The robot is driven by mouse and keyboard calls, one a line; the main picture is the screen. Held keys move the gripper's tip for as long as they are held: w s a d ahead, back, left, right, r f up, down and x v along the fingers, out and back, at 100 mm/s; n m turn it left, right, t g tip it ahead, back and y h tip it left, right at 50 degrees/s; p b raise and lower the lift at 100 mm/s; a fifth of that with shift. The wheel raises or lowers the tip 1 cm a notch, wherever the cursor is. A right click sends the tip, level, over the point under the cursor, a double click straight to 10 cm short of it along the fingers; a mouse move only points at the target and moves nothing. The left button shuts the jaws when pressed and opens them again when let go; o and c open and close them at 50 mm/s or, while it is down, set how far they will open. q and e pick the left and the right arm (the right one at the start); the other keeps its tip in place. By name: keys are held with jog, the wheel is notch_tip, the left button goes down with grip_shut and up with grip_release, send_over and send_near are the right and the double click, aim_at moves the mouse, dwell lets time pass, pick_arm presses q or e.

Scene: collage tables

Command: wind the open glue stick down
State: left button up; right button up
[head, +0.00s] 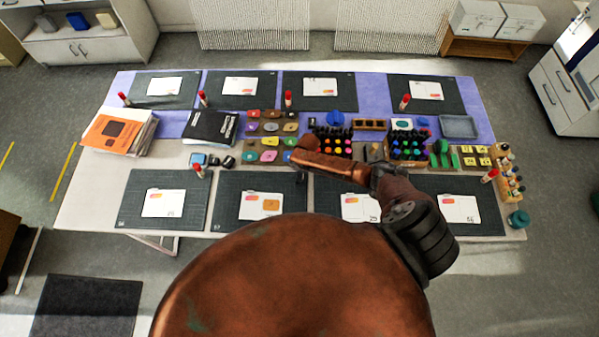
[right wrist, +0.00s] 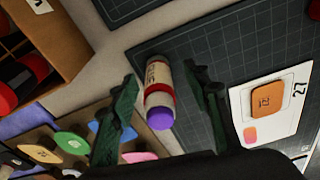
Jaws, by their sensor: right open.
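The open glue stick (right wrist: 158,90) shows in the right wrist view, with a cream labelled body, a red collar and purple glue (right wrist: 160,118) protruding from its uncapped end. It is at the edge of a dark cutting mat, purple end towards the camera. My right gripper (right wrist: 160,74) is open, its two dark green fingers on either side of the stick, with a visible gap at each side. In the head view my copper right arm reaches over the table, and I cannot make out this stick there. My left gripper is not in view.
A card (right wrist: 270,108) with an orange tile (right wrist: 268,99) lies beside the stick. A tray of coloured tiles (head: 268,140) and racks of coloured bottles (head: 408,147) stand close by. Capped red glue sticks (head: 197,170) stand around the table. Books (head: 118,132) lie at left.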

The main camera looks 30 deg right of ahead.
jog(key=m+p, duration=0.3)
jog(key=m, duration=0.3)
jog(key=shift+w+r+h, duration=0.1)
jog(key=shift+r+h, duration=0.05)
jog(key=shift+h, duration=0.15)
jog(key=shift+m+p, duration=0.35)
jog(key=shift+m, duration=0.55)
jog(key=shift+d+f+m, duration=0.15)
jog(key=shift+f+m, duration=0.05)
jog(key=shift+m, duration=0.6)
jog(key=shift+c, duration=0.4)
jog(key=shift+w, duration=0.1)
jog(key=c, duration=1.1)
